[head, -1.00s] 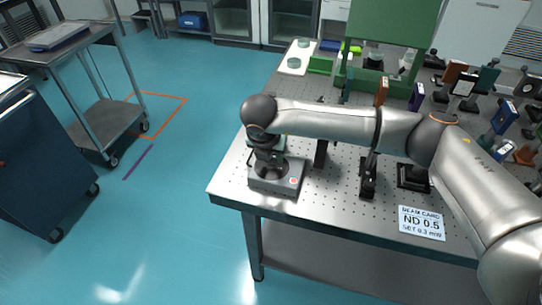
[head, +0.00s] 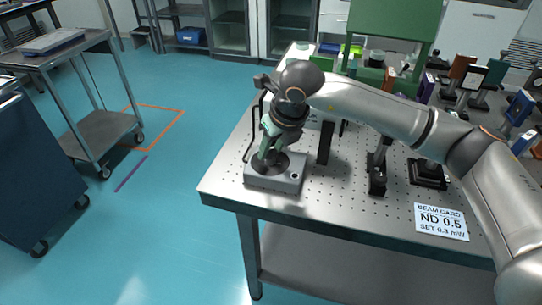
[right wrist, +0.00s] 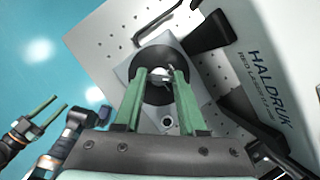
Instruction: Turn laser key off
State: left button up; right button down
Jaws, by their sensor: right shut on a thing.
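The laser key box (head: 284,184) is a small grey block at the table's near left corner. It carries a dark round dial (right wrist: 162,58) and a small round button or lamp (right wrist: 167,123) without a red glow. The key (right wrist: 163,74) is a small pale piece at the dial's centre. My right gripper (head: 270,155) comes down on the dial from above. In the right wrist view its green fingers are shut on the key. The key's exact angle is hard to read. My left gripper (right wrist: 44,110) shows at the right wrist view's left edge, fingers apart, empty.
A white housing marked HALDRUK (right wrist: 250,65) stands beside the key box. Black posts (head: 377,170) and a beam card (head: 441,221) are on the perforated table (head: 330,205). A cart (head: 100,130) stands left across open floor.

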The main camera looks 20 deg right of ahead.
jog(key=shift+d+f+n+y+b, duration=0.1)
jog(key=shift+n+y+b, duration=0.3)
jog(key=shift+n, duration=0.6)
jog(key=n+g+y, duration=0.1)
jog(key=n, duration=0.3)
jog(key=shift+w, duration=0.1)
jog(key=shift+d+n+g+y, duration=0.1)
jog(key=shift+n+g+y, duration=0.25)
jog(key=shift+n, duration=0.55)
jog(key=shift+c, duration=2.4)
grip_release()
jog(key=shift+r, duration=0.2)
